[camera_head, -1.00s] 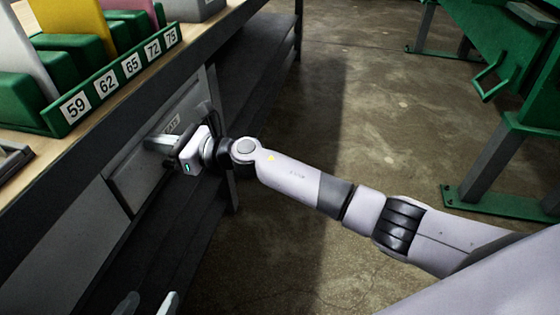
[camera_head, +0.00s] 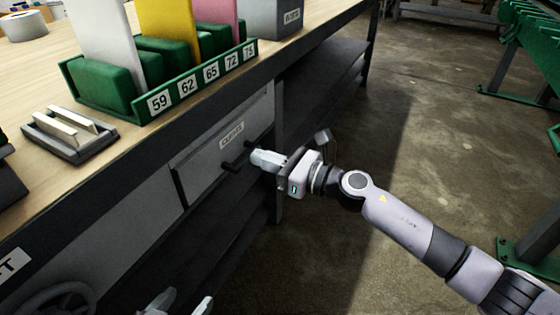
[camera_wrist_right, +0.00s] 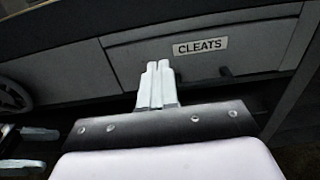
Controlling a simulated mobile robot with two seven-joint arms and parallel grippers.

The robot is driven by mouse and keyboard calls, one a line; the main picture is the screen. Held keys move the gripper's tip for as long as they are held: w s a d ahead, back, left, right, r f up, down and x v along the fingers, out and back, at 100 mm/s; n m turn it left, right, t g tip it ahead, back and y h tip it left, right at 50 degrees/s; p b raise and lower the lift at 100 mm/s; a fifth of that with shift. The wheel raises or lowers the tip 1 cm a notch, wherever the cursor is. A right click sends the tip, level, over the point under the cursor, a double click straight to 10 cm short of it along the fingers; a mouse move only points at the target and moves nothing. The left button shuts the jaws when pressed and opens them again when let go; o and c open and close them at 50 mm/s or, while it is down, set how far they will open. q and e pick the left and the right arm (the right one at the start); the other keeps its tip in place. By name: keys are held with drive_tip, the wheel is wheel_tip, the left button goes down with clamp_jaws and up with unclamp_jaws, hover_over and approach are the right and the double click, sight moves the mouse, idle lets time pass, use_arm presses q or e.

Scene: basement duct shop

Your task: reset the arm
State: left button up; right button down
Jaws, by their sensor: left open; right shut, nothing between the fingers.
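My right gripper (camera_head: 256,157) is shut and empty, in front of the grey drawer (camera_head: 207,165) under the bench. Its fingertips are at the right end of the drawer's dark handle (camera_head: 237,160); I cannot tell whether they touch. The drawer bears a CLEATS label and looks shut. In the right wrist view, my right gripper's fingers (camera_wrist_right: 157,70) are together, with the CLEATS drawer front (camera_wrist_right: 270,48) beyond them. My left gripper (camera_head: 178,300) is open and empty at the bottom edge of the head view, low in front of the bench; its fingers also show in the right wrist view (camera_wrist_right: 25,150).
The wooden benchtop (camera_head: 165,135) holds a green numbered rack (camera_head: 140,115) with white, yellow and pink sheets, a small dark tray (camera_head: 95,150) and a grey box (camera_head: 275,18). Green metal stands (camera_head: 530,45) are at the right. The concrete floor (camera_head: 430,120) between is clear.

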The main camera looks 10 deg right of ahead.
drive_tip(key=s+d+f+n+t+h, duration=0.1)
drive_tip(key=s+d+f+n+h, duration=0.3)
drive_tip(key=s+n, duration=0.45)
drive_tip(key=s+d+f+n+h, duration=0.3)
drive_tip(key=s+d+f+n, duration=0.1)
drive_tip(key=s+n, duration=0.5)
drive_tip(key=s+d+f+n+t+h, duration=0.1)
drive_tip(key=s+d+f+n+h, duration=0.5)
drive_tip(key=n, duration=0.5)
use_arm(q)
drive_tip(key=s+a+r+y+p, duration=0.1)
drive_tip(key=s+a+r+p, duration=0.1)
drive_tip(key=r+p, duration=0.5)
drive_tip(key=s+a+r+n+g+y+p, duration=0.1)
drive_tip(key=a+r+p, duration=0.3)
drive_tip(key=p, duration=1.5)
wheel_tip(320, 180, up, 3)
drive_tip(key=shift+s+a+f+g, duration=0.15)
drive_tip(key=shift+s+a+g, duration=0.15)
drive_tip(key=shift+s, duration=0.2)
use_arm(e)
drive_tip(key=s+d+r, duration=0.2)
drive_tip(key=r, duration=0.5)
drive_tip(key=s+d+r+m+g, duration=0.1)
drive_tip(key=r, duration=0.7)
drive_tip(key=shift+s+d+r+g, duration=0.15)
drive_tip(key=shift+s+d+g, duration=0.15)
drive_tip(key=shift+s+d, duration=0.1)
